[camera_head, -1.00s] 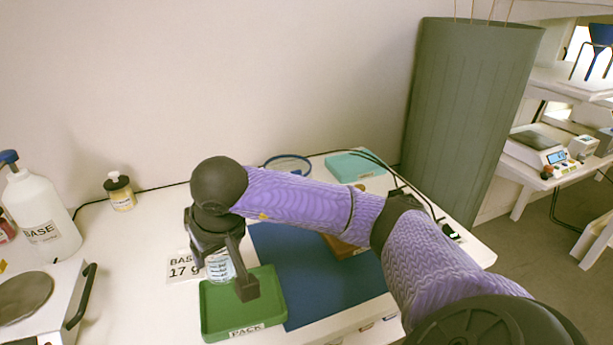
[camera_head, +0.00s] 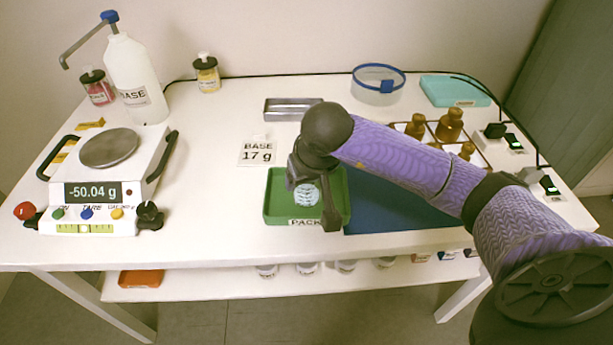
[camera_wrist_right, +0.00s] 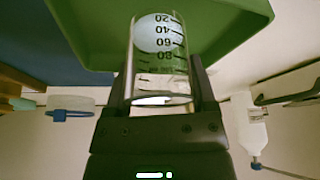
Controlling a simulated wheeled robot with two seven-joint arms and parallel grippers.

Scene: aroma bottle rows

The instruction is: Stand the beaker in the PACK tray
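The green PACK tray (camera_head: 278,214) lies at the front middle of the white table. My right gripper (camera_head: 318,200) reaches over it from the right. The clear graduated beaker (camera_head: 306,194) shows inside the tray's outline, partly covered by the gripper. In the right wrist view the beaker (camera_wrist_right: 158,75) sits between the two fingers of my right gripper (camera_wrist_right: 160,92), which appear to touch its sides. Its base end points toward the tray (camera_wrist_right: 230,25). I cannot tell whether the base touches the tray floor. My left gripper is not in view.
A blue mat (camera_head: 400,212) adjoins the tray on the right, with a rack of brown bottles (camera_head: 449,126) behind. A metal tray (camera_head: 292,109) and a BASE 17 g card (camera_head: 258,151) lie behind. A balance (camera_head: 108,180) reading -50.04 g stands left.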

